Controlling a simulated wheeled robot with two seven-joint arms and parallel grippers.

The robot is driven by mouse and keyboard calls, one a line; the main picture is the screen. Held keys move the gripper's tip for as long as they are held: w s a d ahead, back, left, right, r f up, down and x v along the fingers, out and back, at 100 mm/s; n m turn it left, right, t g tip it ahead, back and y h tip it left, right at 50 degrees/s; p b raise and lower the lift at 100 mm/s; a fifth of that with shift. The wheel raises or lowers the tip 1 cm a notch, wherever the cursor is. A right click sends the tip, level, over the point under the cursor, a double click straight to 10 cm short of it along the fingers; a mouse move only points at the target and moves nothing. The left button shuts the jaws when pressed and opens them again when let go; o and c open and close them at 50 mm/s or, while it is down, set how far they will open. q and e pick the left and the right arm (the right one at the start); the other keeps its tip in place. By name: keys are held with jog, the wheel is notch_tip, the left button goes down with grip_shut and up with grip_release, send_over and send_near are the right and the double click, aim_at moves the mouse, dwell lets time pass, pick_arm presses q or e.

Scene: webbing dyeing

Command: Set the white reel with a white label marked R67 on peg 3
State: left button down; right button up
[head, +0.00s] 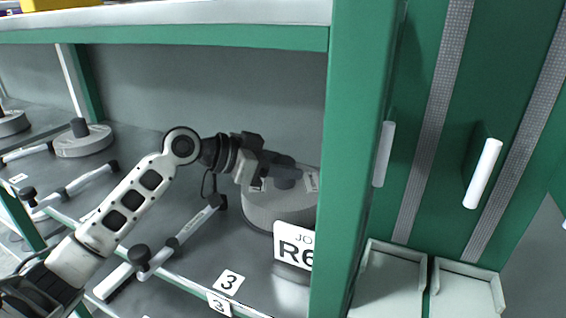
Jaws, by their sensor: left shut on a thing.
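A pale grey-white reel (268,208) is in the shelf bay, close behind the green post. My left gripper (287,178) reaches in from the left and is shut at the dark hub on the reel's top. A grey rounded part (292,277) shows below the label; I cannot tell whether the reel touches it. Tags marked 3 (229,282) are on the shelf and its front edge, left of the label. The peg itself is not clearly visible. My right gripper is not in view.
The green post (347,160) stands directly right of the reel. An upper shelf (180,35) spans above my arm. Another disc with a dark hub (84,140) sits further left. Low bars with black knobs (139,256) lie on the shelf. Green doors with white handles (482,174) are at right.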

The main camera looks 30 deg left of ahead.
pick_arm(q)
jog(key=shift+r, duration=0.15)
jog(key=c, duration=0.8)
grip_release()
jog(key=shift+f, duration=0.2)
jog(key=b+v, duration=0.2)
jog(key=v, duration=1.4)
jog(key=shift+b, duration=0.4)
jog(key=shift+d+r, duration=0.1)
